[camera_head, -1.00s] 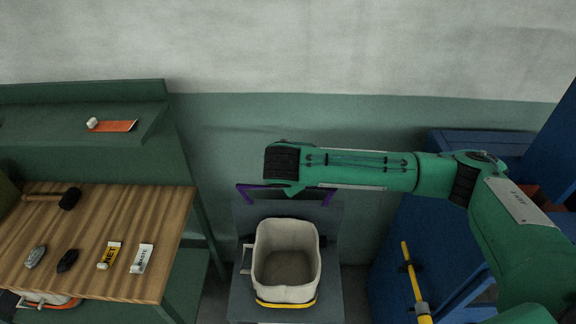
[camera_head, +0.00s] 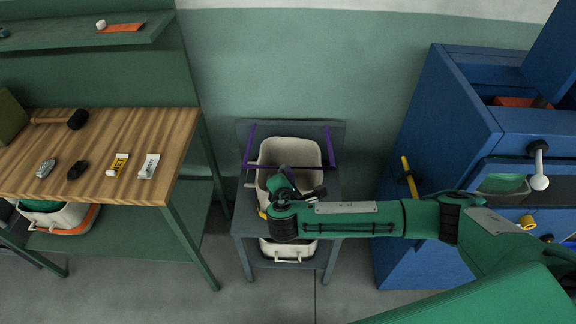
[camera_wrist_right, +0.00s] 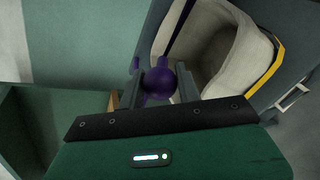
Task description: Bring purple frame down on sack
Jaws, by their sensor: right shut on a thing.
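The purple frame (camera_head: 331,147) is hinged at the back of a grey stand. Its side bars reach forward on both sides of the cream sack (camera_head: 290,151), and its crossbar lies across the sack's mouth. I cannot tell whether it touches the rim. My right gripper (camera_head: 287,184) is over the front part of the sack and hides some of its mouth. In the right wrist view the right gripper (camera_wrist_right: 158,88) is shut on the frame's round purple knob (camera_wrist_right: 158,81), with the open sack (camera_wrist_right: 215,50) beyond it. My left gripper is not in view.
A wooden-topped bench (camera_head: 140,130) with a mallet (camera_head: 60,120) and small tagged items stands at left. A blue cabinet (camera_head: 440,130) with a yellow handle (camera_head: 408,175) stands at right. Floor is clear in front.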

